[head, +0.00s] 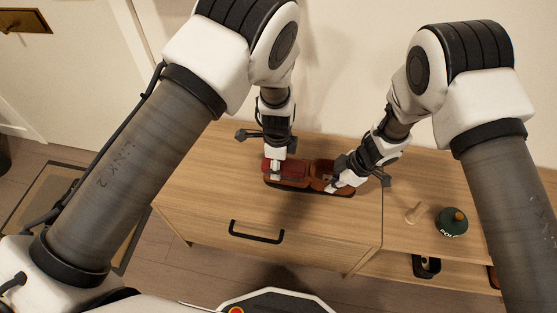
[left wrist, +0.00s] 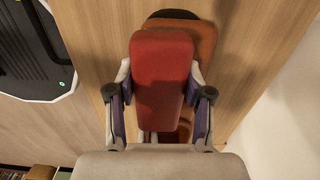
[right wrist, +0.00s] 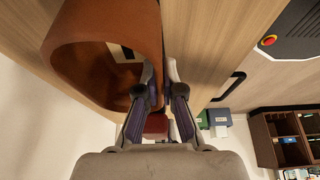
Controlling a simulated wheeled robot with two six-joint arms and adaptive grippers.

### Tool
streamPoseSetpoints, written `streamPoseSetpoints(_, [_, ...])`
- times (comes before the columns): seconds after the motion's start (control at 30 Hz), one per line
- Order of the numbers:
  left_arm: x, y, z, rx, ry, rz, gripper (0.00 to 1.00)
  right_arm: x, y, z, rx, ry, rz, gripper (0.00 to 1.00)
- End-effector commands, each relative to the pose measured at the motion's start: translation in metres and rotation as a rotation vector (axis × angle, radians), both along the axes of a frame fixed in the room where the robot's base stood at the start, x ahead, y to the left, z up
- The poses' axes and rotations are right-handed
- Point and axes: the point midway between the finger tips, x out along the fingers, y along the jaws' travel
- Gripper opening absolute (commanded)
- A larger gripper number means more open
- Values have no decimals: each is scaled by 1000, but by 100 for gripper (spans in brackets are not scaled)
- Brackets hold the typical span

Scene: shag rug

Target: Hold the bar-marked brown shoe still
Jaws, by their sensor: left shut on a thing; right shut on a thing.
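The brown shoe (head: 322,170) lies on the wooden cabinet top, its open collar to the right. My left gripper (head: 277,167) is shut on a red block (head: 294,168) over the toe end; the left wrist view shows the block (left wrist: 162,75) between both fingers above the shoe (left wrist: 205,40). Whether block and shoe touch is unclear. My right gripper (head: 337,184) is shut on the shoe's near side at the collar; the right wrist view shows the shoe wall (right wrist: 110,25) reaching between its fingers (right wrist: 165,90).
A small pale wooden piece (head: 415,213) and a dark green round container (head: 452,224) with an orange top stand to the right. A drawer handle (head: 257,232) is on the cabinet front. Dark items (head: 427,266) sit on a lower shelf. The cabinet top's left part is clear.

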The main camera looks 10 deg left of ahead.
Motion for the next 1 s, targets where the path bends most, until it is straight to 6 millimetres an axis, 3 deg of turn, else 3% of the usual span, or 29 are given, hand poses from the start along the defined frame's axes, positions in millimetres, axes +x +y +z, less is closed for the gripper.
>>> streamPoseSetpoints(0.3, [34, -1, -3, -3, -7, 0, 19, 0, 0, 0, 2, 0, 2, 0])
streamPoseSetpoints(0.47, [41, 0, -4, -1, -7, 1, 13, 0, 0, 0, 2, 1, 3, 0])
streamPoseSetpoints(0.67, [36, -6, -2, -1, -5, 0, 13, 0, 0, 0, 1, 0, 2, 0])
streamPoseSetpoints(1.0, [2, -5, -2, 0, -2, 1, 13, 0, 0, 0, 0, 1, 1, 0])
